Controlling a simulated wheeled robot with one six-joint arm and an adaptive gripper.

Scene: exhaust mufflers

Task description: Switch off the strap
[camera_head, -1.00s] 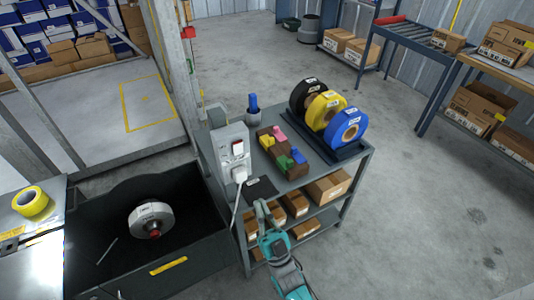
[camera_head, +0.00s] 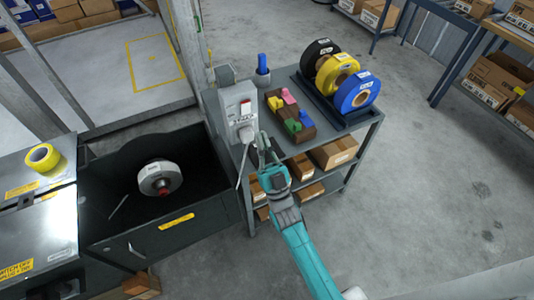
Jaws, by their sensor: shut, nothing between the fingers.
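The power strip (camera_head: 232,107), a pale grey upright unit, stands at the left end of the grey bench. A white plug (camera_head: 246,133) sits below the switch, with a white cable hanging down past the bench edge. My gripper (camera_head: 263,142) is shut and empty, at the bench's front edge, just right of and lower in the picture than the plug. I cannot tell whether it touches the plug or cable. The switch's position is too small to read.
A brown block tray (camera_head: 291,117) and black, yellow and blue tape rolls (camera_head: 358,89) stand right on the bench. A dark open bin (camera_head: 205,196) with a white reel (camera_head: 160,178) is at left. Cartons (camera_head: 335,152) fill the lower shelves.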

